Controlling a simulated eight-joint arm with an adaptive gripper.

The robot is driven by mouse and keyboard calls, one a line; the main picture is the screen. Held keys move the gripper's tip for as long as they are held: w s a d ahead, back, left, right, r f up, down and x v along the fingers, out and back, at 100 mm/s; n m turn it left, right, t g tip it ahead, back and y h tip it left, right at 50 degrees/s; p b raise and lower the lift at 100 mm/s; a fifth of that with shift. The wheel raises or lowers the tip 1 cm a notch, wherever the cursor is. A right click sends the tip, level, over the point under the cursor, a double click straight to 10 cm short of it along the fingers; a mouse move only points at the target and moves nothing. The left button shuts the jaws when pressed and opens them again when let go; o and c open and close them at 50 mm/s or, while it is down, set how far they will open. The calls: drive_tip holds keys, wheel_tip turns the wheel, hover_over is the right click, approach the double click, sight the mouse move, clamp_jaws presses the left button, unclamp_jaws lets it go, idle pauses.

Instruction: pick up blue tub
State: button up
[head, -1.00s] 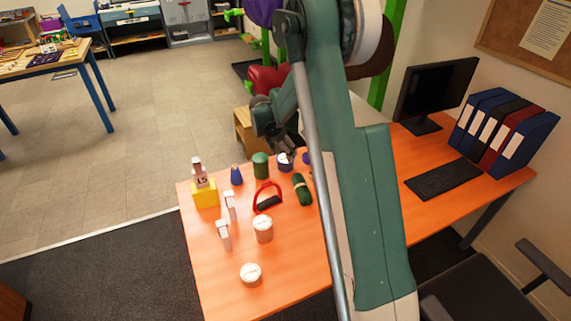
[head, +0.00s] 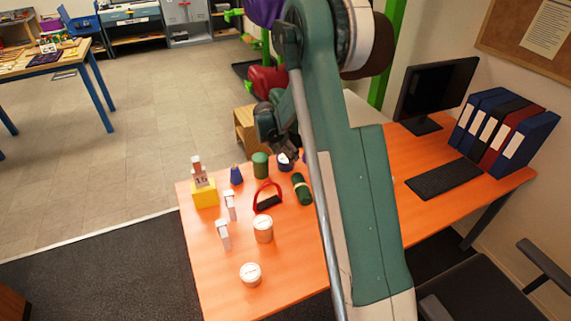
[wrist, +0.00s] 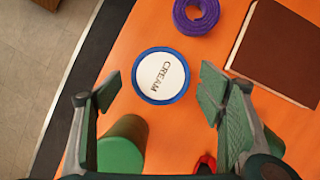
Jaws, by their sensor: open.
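In the head view the blue tub (head: 285,164) stands near the far edge of the orange table, partly covered by my gripper. My gripper (wrist: 158,91) is open and empty, with one finger to each side of the tub in the picture and gaps on both sides. In the head view my gripper (head: 288,147) is just above the tub. The wrist view does not show clearly how high the fingertips are above it.
A green cylinder (wrist: 122,146) stands close by the left finger. A purple ring (wrist: 197,14) and a brown flat thing (wrist: 282,52) lie beyond the tub. A red-framed thing (head: 267,197) and a green bundle (head: 301,188) are nearby.

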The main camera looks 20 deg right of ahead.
sight(285, 158)
drive_tip(key=shift+b+x, duration=0.3)
drive_tip(key=shift+x, duration=1.65)
drive_tip(key=c, duration=1)
drive_tip(key=shift+r, duration=0.1)
drive_tip(key=shift+r+p, duration=0.75)
drive_tip(key=shift+r, duration=4.2)
